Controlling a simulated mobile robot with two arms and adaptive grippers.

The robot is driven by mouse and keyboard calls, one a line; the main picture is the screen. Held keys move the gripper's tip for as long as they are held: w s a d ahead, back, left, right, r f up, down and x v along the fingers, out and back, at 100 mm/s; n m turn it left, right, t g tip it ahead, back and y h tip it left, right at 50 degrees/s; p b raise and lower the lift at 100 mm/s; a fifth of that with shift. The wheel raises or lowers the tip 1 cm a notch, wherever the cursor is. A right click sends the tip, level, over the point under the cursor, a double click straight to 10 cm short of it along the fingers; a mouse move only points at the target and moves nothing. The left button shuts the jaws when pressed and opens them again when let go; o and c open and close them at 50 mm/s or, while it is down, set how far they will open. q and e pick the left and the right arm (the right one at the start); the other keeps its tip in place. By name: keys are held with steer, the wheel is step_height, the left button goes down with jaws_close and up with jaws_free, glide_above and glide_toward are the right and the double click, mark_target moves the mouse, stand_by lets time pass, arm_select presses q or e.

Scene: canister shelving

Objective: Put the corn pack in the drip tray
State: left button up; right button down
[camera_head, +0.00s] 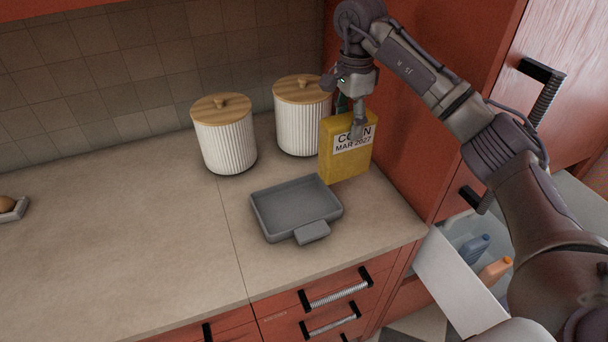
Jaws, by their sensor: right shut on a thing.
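The corn pack (345,165) is a yellow box with a white label reading "CORN MAR 2027". My right gripper (357,128) is shut on its top edge from above. The pack is upright, at the right end of the counter; I cannot tell whether its bottom touches the counter. The drip tray (312,234) is a shallow grey tray with a tab at its front. It lies empty on the counter, in front and to the left of the pack. My left gripper is not in view.
Two white ribbed canisters with wooden lids, one at the left (226,142) and one just behind the pack (298,127), stand near the tiled wall. A red cabinet (408,150) bounds the right. An open drawer (452,285) holds bottles.

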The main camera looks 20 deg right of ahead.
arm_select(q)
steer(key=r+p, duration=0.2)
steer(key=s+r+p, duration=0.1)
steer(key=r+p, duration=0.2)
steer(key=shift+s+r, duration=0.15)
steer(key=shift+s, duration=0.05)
arm_select(e)
steer(key=s+a+f, duration=0.1)
steer(key=a+f, duration=0.7)
steer(key=f, duration=0.1)
steer(key=shift+s+a+f, duration=0.15)
steer(key=shift+s+a, duration=0.15)
steer(key=shift+a, duration=0.05)
steer(key=c, duration=0.9)
jaws_free()
steer(key=shift+f, duration=0.15)
steer(key=o, duration=0.5)
steer(key=shift+c, duration=0.2)
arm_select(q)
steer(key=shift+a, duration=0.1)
